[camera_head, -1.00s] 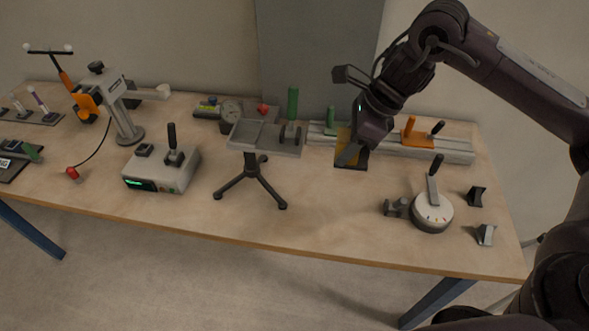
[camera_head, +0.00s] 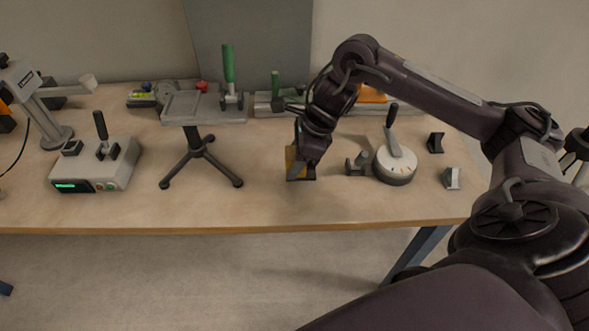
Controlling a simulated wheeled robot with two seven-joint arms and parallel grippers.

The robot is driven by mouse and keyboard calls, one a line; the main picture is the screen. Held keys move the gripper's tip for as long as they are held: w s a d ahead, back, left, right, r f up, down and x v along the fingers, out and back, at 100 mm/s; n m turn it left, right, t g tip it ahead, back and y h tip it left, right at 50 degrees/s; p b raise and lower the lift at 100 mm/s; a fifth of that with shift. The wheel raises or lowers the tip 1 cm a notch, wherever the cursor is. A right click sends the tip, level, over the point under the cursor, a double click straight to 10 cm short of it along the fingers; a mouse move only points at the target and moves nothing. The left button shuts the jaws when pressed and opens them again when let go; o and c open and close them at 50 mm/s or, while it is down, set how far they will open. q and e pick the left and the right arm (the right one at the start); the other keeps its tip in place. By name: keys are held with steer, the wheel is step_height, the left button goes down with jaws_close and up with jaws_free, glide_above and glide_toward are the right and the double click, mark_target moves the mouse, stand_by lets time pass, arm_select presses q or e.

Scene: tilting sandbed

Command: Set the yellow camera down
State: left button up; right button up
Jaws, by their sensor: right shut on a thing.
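The yellow camera (camera_head: 291,162) is in the head view, right of the tripod stand and left of the round dial. My right gripper (camera_head: 303,164) points down and is shut on it. The fingers and wrist cover much of the camera, so mainly its yellow left side shows. A dark patch lies at its lower edge. The camera is low over the tabletop; I cannot tell whether it touches. My left gripper is not in view.
The wooden table (camera_head: 265,212) is clear in front of the camera. The tripod stand (camera_head: 197,150) is to the left. A small grey bracket (camera_head: 357,164) and a white dial with a black lever (camera_head: 395,166) are close on the right. A grey box (camera_head: 95,165) stands at left.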

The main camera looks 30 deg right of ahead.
step_height(320, 180, down, 3)
stand_by(0.3)
steer(key=o, duration=1.3)
